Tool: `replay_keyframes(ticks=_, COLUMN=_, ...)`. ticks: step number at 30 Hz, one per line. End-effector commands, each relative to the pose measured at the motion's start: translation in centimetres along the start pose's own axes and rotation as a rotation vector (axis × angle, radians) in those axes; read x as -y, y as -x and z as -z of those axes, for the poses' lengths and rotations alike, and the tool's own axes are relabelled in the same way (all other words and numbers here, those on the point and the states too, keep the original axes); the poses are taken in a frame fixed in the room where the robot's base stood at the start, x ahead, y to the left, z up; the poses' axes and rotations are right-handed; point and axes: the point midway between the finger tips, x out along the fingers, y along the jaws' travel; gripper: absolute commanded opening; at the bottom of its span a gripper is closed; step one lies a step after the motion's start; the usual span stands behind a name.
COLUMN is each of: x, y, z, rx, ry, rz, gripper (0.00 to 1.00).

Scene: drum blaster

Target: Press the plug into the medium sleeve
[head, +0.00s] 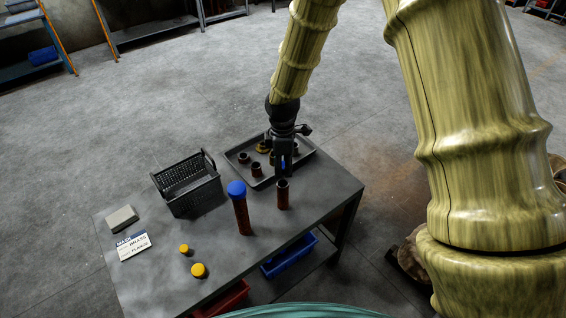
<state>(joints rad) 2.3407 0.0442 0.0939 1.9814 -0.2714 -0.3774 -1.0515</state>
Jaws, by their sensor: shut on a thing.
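My gripper (284,172) points down over the table, shut on a small blue thing (283,163) that shows between its fingers. It looks like a plug, but the fingers hide most of it. A dark brown, open-topped sleeve of middle height (283,197) stands upright just below the gripper in the picture. Whether the blue thing touches its rim, I cannot tell. A taller rusty brown sleeve (242,217) stands to its left, with a blue domed plug (236,188) seated on top. Two yellow plugs (184,249) (199,270) lie at the front left.
A dark tray (265,184) behind holds short brown sleeves (243,158) and a yellow piece (263,147). A black basket (187,188), a grey block (121,219) and a label card (133,246) are on the left. Blue (288,258) and red (222,299) bins sit below the tabletop.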

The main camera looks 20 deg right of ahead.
Motion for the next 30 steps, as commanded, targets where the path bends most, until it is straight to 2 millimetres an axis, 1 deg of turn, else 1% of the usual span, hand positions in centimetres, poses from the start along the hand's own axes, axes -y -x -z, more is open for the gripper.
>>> replay_keyframes(ticks=1, x=0.0, y=-0.5, z=0.0, rx=0.000, ry=0.000, rz=0.000, gripper=0.14)
replay_keyframes(ticks=16, x=0.0, y=-4.1, z=-0.3, rx=0.000, ry=-0.005, rz=-0.001, gripper=0.14)
replay_keyframes(ticks=24, x=0.0, y=-5.1, z=-0.3, rx=0.000, ry=-0.007, rz=0.001, gripper=0.14)
replay_keyframes(ticks=30, x=0.0, y=-5.2, z=-0.3, rx=0.000, ry=-0.007, rz=0.000, gripper=0.14)
